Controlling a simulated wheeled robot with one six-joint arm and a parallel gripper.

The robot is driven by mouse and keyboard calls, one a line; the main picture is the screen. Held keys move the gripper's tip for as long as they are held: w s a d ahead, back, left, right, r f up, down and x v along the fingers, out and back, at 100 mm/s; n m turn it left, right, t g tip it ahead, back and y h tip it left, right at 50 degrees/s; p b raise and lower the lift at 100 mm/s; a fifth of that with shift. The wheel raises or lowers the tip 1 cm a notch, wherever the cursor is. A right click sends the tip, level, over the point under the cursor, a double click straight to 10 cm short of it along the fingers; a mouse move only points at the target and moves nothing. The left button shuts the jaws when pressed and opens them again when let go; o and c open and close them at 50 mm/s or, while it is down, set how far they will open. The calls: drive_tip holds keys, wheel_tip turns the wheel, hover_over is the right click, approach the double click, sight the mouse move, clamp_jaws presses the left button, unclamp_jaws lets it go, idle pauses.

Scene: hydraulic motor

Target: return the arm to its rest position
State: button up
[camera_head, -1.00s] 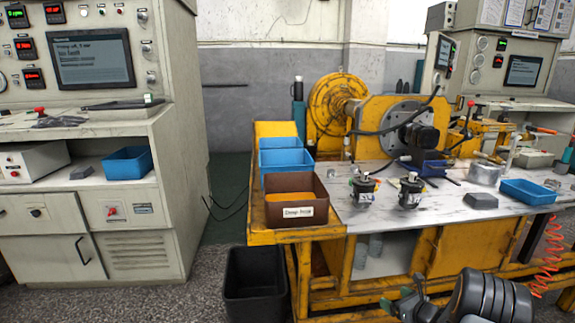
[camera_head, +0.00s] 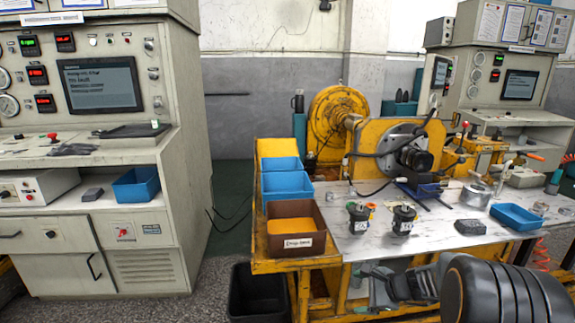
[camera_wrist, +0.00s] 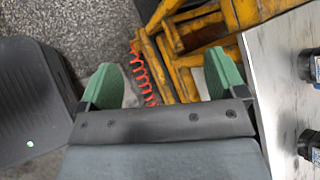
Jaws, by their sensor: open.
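My gripper (camera_head: 372,286) is at the front edge of the workbench in the head view, low and right of centre, with my dark arm behind it. In the wrist view, the two green fingertips of my gripper (camera_wrist: 163,78) stand wide apart with nothing between them. Beyond them are the floor, a red coiled hose (camera_wrist: 143,75) and the yellow bench frame (camera_wrist: 185,45). Part of the bench front is hidden behind my arm.
The bench top (camera_head: 340,240) carries two small dark motor parts (camera_head: 358,217) (camera_head: 403,219), a brown labelled box (camera_head: 297,243), blue bins (camera_head: 287,187) and a blue tray (camera_head: 516,217). A black bin (camera_head: 257,293) stands on the floor to the left.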

drive_tip(key=s+a+r+n+h+p, duration=0.1)
drive_tip(key=s+r+n+h+p, duration=0.1)
drive_tip(key=s+r+n+p, duration=0.4)
drive_tip(key=s+a+r+n+g+h+p, duration=0.1)
drive_tip(key=s+r+n+p, duration=0.5)
drive_tip(key=r, duration=0.8)
drive_tip(key=s+a+r+n+g+h+p, duration=0.1)
drive_tip(key=s+r+n+h+p, duration=0.4)
drive_tip(key=r, duration=0.6)
drive_tip(key=s+a+p, duration=0.1)
drive_tip(key=s+p, duration=0.1)
drive_tip(key=s, duration=0.1)
drive_tip(key=shift+a+n+p, duration=0.25)
drive_tip(key=shift+n+p, duration=0.05)
drive_tip(key=shift+n, duration=0.1)
